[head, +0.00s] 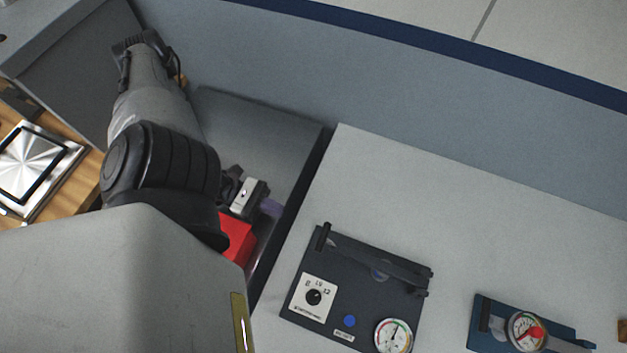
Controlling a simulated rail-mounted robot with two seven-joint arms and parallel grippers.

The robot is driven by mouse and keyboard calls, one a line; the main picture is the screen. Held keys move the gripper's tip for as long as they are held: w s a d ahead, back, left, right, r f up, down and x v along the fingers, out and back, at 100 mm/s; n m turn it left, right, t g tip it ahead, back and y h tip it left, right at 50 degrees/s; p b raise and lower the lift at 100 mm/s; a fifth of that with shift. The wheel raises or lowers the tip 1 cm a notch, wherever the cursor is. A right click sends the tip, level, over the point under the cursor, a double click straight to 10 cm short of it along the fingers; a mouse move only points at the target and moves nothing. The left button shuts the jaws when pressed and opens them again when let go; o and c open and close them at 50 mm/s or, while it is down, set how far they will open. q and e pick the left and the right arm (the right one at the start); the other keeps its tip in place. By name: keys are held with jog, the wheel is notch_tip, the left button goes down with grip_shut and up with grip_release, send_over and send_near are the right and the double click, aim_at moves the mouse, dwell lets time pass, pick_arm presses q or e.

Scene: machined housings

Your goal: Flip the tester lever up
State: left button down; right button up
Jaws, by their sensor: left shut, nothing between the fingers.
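The dark tester panel (330,262) lies on the light grey worktop at lower centre. It bears a white selector plate with a black knob (313,297), a blue button (349,321) and a round gauge (393,336). A dark bar that looks like its lever (378,260) runs along the far edge and appears to lie flat. My left gripper (137,46) is small at the upper left, shut and empty, far from the tester. My right gripper is out of view.
A blue unit (486,336) with a red-marked gauge stands at lower right. A red block (236,238) and a silver part (248,196) sit in the recess beside my arm. A shiny square plate (35,165) lies on wood at left. The worktop (440,200) behind the tester is clear.

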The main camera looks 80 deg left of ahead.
pick_arm(q)
jog(key=shift+w, duration=0.1)
jog(key=x, duration=1)
jog(key=shift+b, duration=0.3)
